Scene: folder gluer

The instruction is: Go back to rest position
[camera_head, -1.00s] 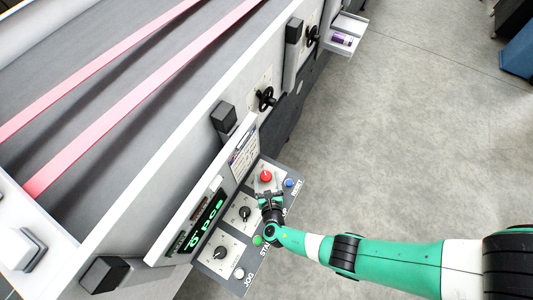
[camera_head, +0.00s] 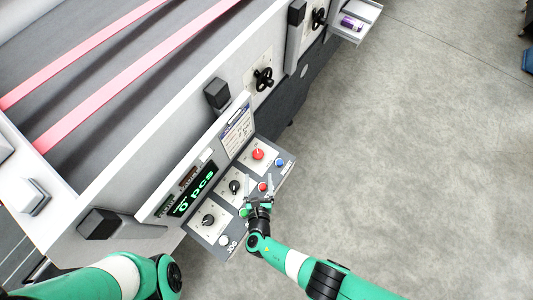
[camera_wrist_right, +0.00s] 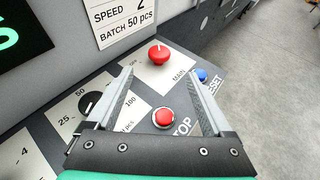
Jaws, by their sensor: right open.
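My right gripper (camera_head: 259,188) is open and empty over the control panel (camera_head: 205,236) of the folder gluer. In the right wrist view its two fingers (camera_wrist_right: 163,100) stand apart, with the red stop button (camera_wrist_right: 164,118) showing between them. A larger red knob (camera_wrist_right: 158,54) is beyond the fingertips, and a blue reset button (camera_wrist_right: 201,75) is at the right. I cannot tell the exact height of the fingers above the panel. My left arm (camera_head: 110,278) enters at the bottom left of the head view, but its gripper is not visible.
The display (camera_head: 194,190) reads "0 pcs". Black dials (camera_head: 208,220) sit on the panel. The machine body (camera_head: 130,165) with pink belts (camera_head: 100,100) fills the left. Handwheels (camera_head: 263,79) stick out from its side. Open grey floor (camera_head: 400,150) lies to the right.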

